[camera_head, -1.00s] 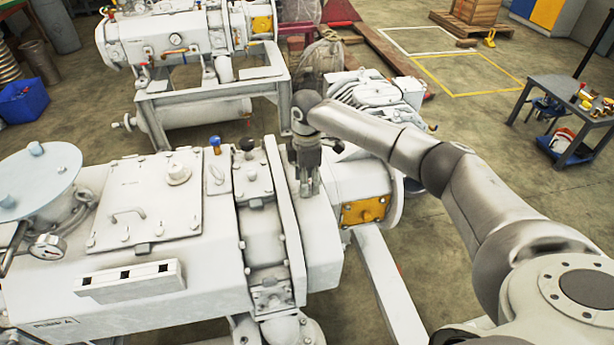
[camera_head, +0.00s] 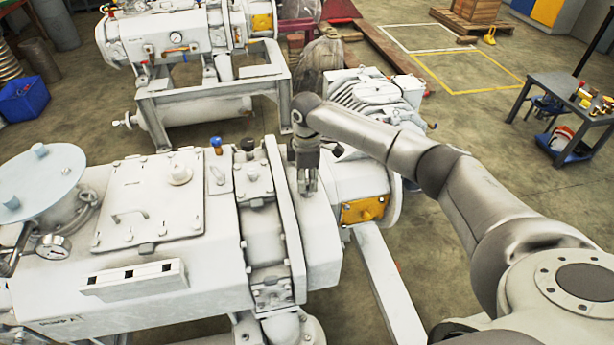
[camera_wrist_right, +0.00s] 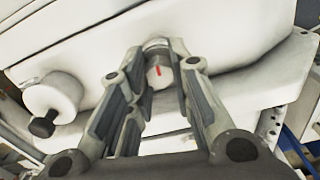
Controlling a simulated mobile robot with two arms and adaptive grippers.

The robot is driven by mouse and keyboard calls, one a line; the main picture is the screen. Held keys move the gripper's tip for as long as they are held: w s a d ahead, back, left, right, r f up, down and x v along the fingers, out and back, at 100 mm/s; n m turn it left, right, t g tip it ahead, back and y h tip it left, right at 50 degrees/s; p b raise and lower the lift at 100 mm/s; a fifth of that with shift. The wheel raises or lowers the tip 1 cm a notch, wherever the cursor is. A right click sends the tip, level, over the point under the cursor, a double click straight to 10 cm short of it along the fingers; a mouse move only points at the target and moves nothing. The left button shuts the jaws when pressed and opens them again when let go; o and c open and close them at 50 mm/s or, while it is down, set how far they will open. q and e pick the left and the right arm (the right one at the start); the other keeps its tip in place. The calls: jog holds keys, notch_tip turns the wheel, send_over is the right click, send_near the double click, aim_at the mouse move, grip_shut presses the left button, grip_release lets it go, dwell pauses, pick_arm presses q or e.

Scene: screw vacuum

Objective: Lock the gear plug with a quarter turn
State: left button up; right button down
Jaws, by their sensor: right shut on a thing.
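The gear plug (camera_wrist_right: 158,75) shows in the right wrist view as a small round pale end with a red line on it, set against the white housing. The line stands close to upright in that view, tilted slightly. My right gripper (camera_wrist_right: 160,64) is shut on the plug, one finger on each side of it. In the head view my right gripper (camera_head: 308,188) points down at the top of the white pump (camera_head: 322,250), near its right end. The plug is hidden there by the fingers. My left gripper is out of view.
A yellow plate (camera_head: 362,210) sits on the pump's side, right of the gripper. A blue-topped valve (camera_head: 216,143) and a dark-topped one (camera_head: 248,146) stand to the left. A ribbed motor (camera_head: 372,105) lies behind. A tool table (camera_head: 570,95) stands far right.

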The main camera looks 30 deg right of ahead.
aim_at(307, 182)
jog(key=shift+m+p, duration=2)
jog(key=shift+p, duration=0.15)
jog(key=shift+s+f+m+p, duration=0.1)
jog(key=shift+m+p, duration=1.65)
jog(key=shift+m, duration=0.35)
jog(key=c, duration=1.2)
grip_release()
notch_tip(307, 182, up, 12)
